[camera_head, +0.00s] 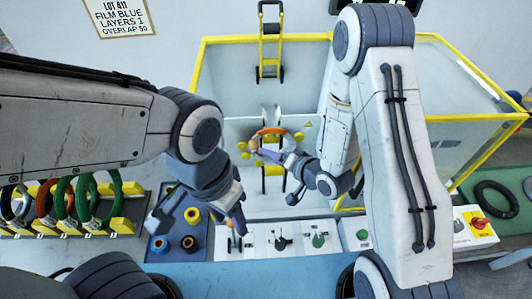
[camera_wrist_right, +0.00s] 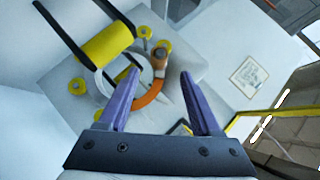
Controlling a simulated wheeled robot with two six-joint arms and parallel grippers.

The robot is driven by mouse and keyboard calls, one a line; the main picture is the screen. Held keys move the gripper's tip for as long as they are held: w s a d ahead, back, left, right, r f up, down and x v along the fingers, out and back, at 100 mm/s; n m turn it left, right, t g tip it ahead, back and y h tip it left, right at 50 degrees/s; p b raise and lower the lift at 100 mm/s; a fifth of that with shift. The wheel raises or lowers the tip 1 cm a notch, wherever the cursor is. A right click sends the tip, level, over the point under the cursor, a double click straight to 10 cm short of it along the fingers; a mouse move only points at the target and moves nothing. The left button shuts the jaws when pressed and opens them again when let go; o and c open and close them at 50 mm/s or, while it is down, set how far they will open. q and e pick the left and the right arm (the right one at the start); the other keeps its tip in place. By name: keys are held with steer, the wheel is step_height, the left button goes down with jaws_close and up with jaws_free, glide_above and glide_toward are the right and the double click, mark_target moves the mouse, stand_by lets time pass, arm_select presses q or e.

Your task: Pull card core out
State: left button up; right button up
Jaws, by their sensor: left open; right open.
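In the head view a ring-shaped coil (camera_head: 268,134), orange and white, stands upright in the wrapping machine. A short brown cylinder that looks like the card core (camera_head: 254,144) sits at its left side. In the right wrist view the core (camera_wrist_right: 160,57) is at the upper right of the coil (camera_wrist_right: 147,97), apparently touching it. My right gripper (camera_wrist_right: 160,74) is open, its purple fingers in front of the coil; the core shows beyond the gap between the fingertips. My left gripper (camera_head: 238,224) is open, pointing down above the front of the bench, away from the coil.
A yellow roller (camera_wrist_right: 104,46) and several small yellow rollers surround the coil. Yellow-framed guard panels (camera_head: 465,70) enclose the machine's right side. A rack of coloured coils (camera_head: 75,205) stands at left, beside a blue tray of spools (camera_head: 178,225). A control box (camera_head: 475,225) is at right.

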mark_target(256, 151)
steer(key=p+x, duration=0.1)
steer(key=x, duration=0.9)
steer(key=shift+p, duration=0.35)
steer(key=shift+c, duration=0.2)
steer(key=shift+s, duration=0.1)
jaws_close()
